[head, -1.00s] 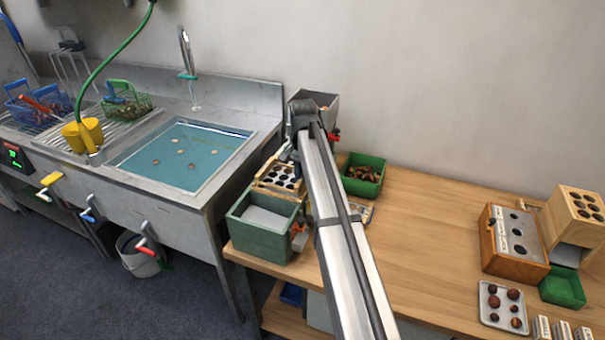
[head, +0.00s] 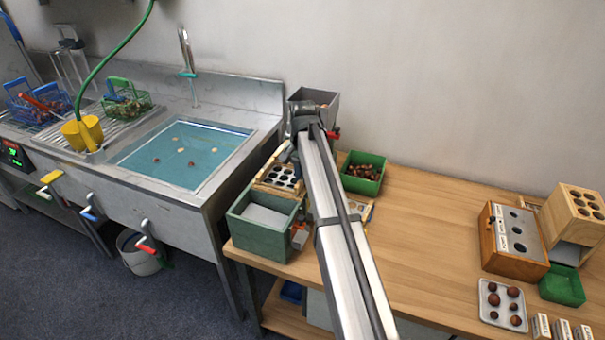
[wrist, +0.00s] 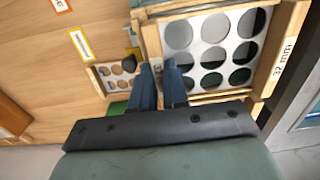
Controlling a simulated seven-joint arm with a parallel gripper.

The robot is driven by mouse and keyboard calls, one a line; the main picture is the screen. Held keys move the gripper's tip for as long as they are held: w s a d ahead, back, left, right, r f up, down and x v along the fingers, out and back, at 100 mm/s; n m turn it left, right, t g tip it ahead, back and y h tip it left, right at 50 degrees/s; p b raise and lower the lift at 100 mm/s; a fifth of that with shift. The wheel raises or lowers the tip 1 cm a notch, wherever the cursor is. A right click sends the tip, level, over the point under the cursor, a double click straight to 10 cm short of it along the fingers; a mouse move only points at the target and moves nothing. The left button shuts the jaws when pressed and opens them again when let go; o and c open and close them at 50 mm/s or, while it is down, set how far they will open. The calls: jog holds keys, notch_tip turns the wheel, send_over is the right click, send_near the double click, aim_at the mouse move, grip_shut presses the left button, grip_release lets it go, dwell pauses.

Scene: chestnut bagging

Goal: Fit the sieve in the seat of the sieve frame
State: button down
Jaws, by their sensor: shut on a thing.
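The sieve (wrist: 203,30), a pale plate with rows of round holes in a wooden rim, fills the upper right of the wrist view. It also shows in the head view (head: 283,176), left of my arm, above the green-grey bin. My gripper (wrist: 161,72) has its blue fingers close together at the sieve's near left edge, shut on it; the fingers hide the exact grip. The sieve frame's wooden rail (wrist: 279,52), with a size label ending in "mm", runs along the sieve's right side. I cannot tell whether the sieve sits flush in the seat. My gripper is hidden in the head view.
A green-grey bin (head: 258,238) stands at the bench's left edge beside the sink (head: 215,205). A grey hopper (head: 325,98) rises behind. A green tray of chestnuts (head: 362,185) and another small sieve (wrist: 100,78) lie close by. The middle of the bench is clear.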

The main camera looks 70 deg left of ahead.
jog(key=c, duration=1.1)
grip_release()
jog(key=shift+o, duration=0.6)
jog(key=shift+o, duration=0.9)
jog(key=shift+r, duration=3)
